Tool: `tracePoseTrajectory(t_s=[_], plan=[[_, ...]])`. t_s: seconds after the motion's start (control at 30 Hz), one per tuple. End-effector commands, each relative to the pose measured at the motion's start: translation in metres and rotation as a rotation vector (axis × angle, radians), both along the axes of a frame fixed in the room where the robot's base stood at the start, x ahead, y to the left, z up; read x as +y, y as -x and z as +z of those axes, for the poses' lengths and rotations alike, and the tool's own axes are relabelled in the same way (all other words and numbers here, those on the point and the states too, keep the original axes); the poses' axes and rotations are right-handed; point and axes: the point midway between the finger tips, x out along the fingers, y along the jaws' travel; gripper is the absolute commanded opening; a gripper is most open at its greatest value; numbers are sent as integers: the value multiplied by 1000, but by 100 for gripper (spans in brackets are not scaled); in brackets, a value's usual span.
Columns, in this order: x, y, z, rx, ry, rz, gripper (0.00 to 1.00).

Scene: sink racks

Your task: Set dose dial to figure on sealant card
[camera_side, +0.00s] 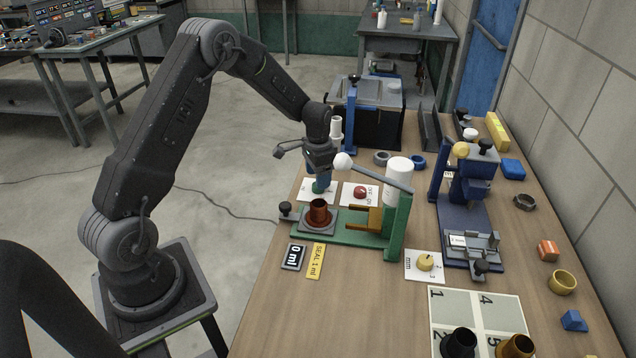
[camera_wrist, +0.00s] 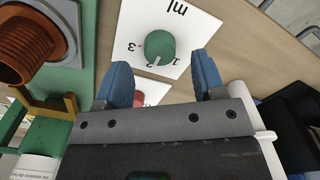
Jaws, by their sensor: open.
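The dose dial is a green round knob (camera_wrist: 161,42) on a white card (camera_wrist: 190,22) marked "ml" with figures 1, 2 and 3. Its white pointer line appears to point near the 2. In the side view the dial (camera_side: 318,188) is partly hidden by my gripper (camera_side: 320,178). The yellow sealant card (camera_side: 316,262) reads "SEAL 1 ml" and lies on the table's left part. In the wrist view my gripper (camera_wrist: 163,78) is open and empty, its blue fingers spread wider than the knob. The knob shows just beyond the fingertips; I cannot tell any contact.
A green press (camera_side: 396,228) with a white-balled lever and brown cup (camera_side: 319,212) stands close by. A yellow knob (camera_side: 425,261) is farther right.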

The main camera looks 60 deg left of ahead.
Motion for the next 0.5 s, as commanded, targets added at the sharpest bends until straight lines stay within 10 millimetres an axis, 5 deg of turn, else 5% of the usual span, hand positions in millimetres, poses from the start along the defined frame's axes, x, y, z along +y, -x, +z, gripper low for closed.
tracePoseTrajectory(t_s=[0.2,0.5], plan=[[0,0,-25,0,0,0,63],[0,0,-29,-1,0,0,63]])
